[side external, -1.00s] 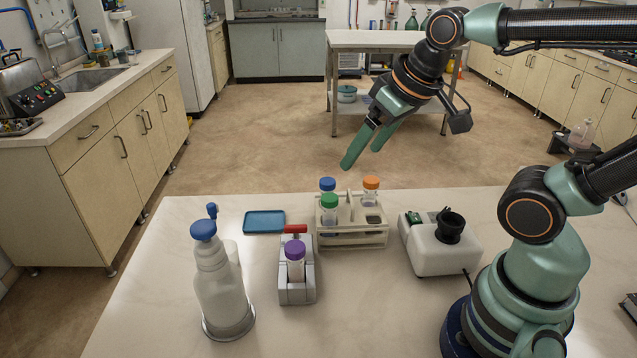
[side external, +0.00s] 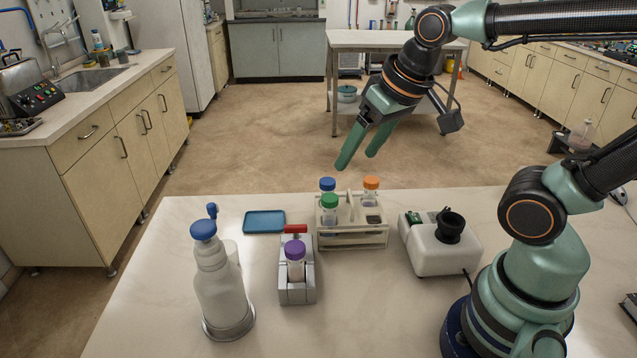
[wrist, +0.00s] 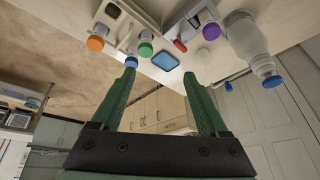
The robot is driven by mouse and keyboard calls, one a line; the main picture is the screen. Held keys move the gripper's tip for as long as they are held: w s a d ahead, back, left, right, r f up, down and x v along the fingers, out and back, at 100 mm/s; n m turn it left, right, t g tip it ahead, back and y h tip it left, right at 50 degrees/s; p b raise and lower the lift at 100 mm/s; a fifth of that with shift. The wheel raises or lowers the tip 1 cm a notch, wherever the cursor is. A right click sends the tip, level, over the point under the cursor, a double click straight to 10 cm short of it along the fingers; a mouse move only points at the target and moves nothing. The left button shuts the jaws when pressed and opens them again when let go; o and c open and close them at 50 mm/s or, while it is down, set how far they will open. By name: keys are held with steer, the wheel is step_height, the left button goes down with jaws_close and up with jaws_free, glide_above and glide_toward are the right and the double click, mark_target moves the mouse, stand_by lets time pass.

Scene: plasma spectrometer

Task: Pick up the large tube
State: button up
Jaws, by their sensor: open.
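A purple-capped tube (side external: 295,262) stands upright in a grey holder (side external: 297,292) left of the rack. The white rack (side external: 352,240) holds a blue-capped tube (side external: 327,184), a green-capped tube (side external: 330,203) and an orange-capped tube (side external: 371,184). The purple-capped tube looks widest, but I cannot be sure which one is the large tube. My gripper (side external: 359,160) is open and empty, high above the rack's far side, touching nothing. In the wrist view, the purple cap (wrist: 211,30) lies beyond the right finger, and the blue cap (wrist: 131,62) shows by the left fingertip.
A pump bottle (side external: 218,285) with a blue top stands at the left. A blue tray (side external: 264,222) lies flat behind the grey holder. A white device with a black cup (side external: 440,250) sits right of the rack. The table's front middle is clear.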

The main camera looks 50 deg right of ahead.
steer(key=w+a+f+m+g, duration=0.1)
steer(key=w+a+m+g, duration=0.15)
steer(key=a+m, duration=0.25)
steer(key=m+g, duration=0.3)
steer(key=m, duration=0.3)
glide_above(295, 246)
step_height(295, 246, down, 4)
steer(key=shift+t, duration=0.25)
steer(key=f, duration=0.5)
steer(key=shift+s+d+f, duration=0.1)
steer(key=shift+d+f, duration=0.15)
steer(key=shift+d, duration=0.05)
steer(key=shift+a+f, duration=0.2)
steer(key=shift+f, duration=1.25)
steer(key=shift+a+f, duration=0.15)
steer(key=shift+f, duration=1.25)
jaws_close()
